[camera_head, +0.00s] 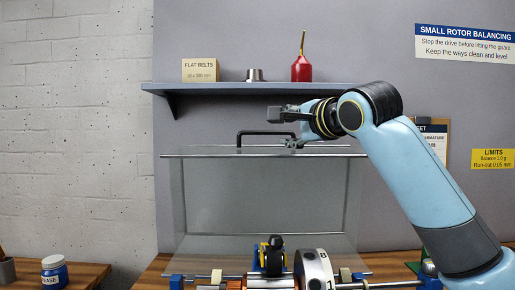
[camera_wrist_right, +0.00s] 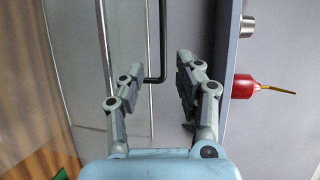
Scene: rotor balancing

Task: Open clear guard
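The clear guard (camera_head: 268,195) is a large see-through panelled cover at the middle of the head view, above and behind the rotor (camera_head: 315,270). Its black bar handle (camera_head: 262,133) stands along the top edge; it also shows in the right wrist view (camera_wrist_right: 163,40). My right gripper (camera_head: 282,128) is at the right end of the handle. In the right wrist view the gripper (camera_wrist_right: 157,72) has its fingers spread, with the handle showing between them and no clear contact. I cannot tell how far the guard is raised. My left gripper is not in view.
A wall shelf (camera_head: 215,88) behind the guard carries a flat belts box (camera_head: 200,70), a grey metal part (camera_head: 255,75) and a red oil can (camera_head: 302,69). A blue-and-white jar (camera_head: 54,271) stands on the wooden bench at the left. My right arm covers part of a clipboard.

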